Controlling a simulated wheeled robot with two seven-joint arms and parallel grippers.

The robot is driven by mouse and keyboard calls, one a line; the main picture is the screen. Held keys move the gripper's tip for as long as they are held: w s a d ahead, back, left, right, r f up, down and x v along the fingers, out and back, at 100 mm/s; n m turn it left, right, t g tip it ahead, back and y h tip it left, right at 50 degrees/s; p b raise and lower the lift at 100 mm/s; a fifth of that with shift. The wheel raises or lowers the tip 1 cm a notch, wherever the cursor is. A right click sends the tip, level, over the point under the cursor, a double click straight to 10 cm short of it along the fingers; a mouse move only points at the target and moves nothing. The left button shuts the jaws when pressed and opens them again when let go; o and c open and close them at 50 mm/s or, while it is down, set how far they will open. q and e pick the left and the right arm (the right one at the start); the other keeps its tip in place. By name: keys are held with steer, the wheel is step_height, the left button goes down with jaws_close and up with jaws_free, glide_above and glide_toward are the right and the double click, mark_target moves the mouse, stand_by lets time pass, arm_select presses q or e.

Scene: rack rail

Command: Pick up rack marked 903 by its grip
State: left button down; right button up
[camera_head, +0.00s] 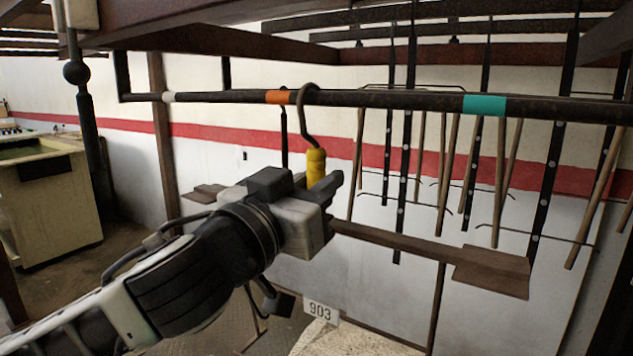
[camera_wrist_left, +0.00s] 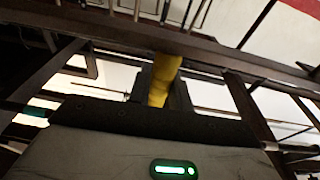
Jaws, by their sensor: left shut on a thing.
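The rack marked 903 hangs under the dark rail (camera_head: 400,98). Its dark hook (camera_head: 303,122) loops over the rail just right of the orange band. Below the hook is its yellow grip (camera_head: 316,165), which also shows in the left wrist view (camera_wrist_left: 165,75). The white 903 plate (camera_head: 320,311) shows low down, below my gripper. My left gripper (camera_head: 325,186) is shut on the yellow grip, with its dark fingers on either side of it. The gripper hides the rack's middle. My right gripper is not in view.
The rail carries an orange band (camera_head: 278,97), a teal band (camera_head: 484,105) and a white band (camera_head: 168,97). A brown bar with a flat end (camera_head: 490,270) reaches right from behind my gripper. Several dark hanging bars stand behind. A pale tank (camera_head: 48,205) stands at left.

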mark_target(310, 158)
arm_select(q)
steer(key=shift+r, duration=0.2)
steer(key=shift+r+p, duration=1.55)
steer(key=shift+s+a, duration=0.1)
steer(key=r+v, duration=0.1)
steer(key=v, duration=0.7)
steer(key=shift+s+a, duration=0.25)
steer(key=shift+s, duration=0.15)
